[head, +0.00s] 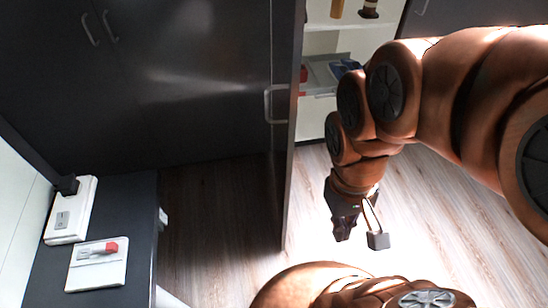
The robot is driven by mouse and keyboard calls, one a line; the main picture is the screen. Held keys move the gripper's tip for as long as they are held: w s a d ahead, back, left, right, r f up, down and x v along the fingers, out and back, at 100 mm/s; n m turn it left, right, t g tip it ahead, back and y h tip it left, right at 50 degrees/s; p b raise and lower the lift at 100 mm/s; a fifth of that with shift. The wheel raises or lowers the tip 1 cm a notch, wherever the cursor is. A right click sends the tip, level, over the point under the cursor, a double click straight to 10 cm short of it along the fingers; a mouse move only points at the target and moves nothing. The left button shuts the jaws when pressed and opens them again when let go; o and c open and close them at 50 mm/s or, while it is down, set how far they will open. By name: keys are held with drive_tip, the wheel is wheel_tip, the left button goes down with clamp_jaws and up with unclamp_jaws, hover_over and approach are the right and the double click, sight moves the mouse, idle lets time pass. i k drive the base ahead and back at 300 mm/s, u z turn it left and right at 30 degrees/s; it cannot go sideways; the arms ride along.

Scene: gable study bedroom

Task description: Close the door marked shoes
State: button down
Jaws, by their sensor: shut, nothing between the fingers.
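A dark door (284,170) stands open in the head view, swung out toward me and seen nearly edge-on. Its bar handle (269,104) is on its left face. No shoes marking is legible, so I cannot tell from a label that this is the named door. My gripper (360,237) is shut and empty, to the right of the door and apart from it, low over the floor on the same side as the open shelves. No other part of the door is visibly touched by my arm.
Pale shelves (330,45) holding small items and a grey tray (320,75) show right of the door. Closed dark doors (150,80) fill the left. A dark desk (138,215) with a white box (70,210) and white pad (95,275) stands lower left. Wood floor (215,225) is clear between.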

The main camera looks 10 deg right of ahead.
sight(287, 17)
drive_tip(key=u, duration=0.95)
drive_tip(key=i, duration=0.35)
drive_tip(key=u, duration=0.7)
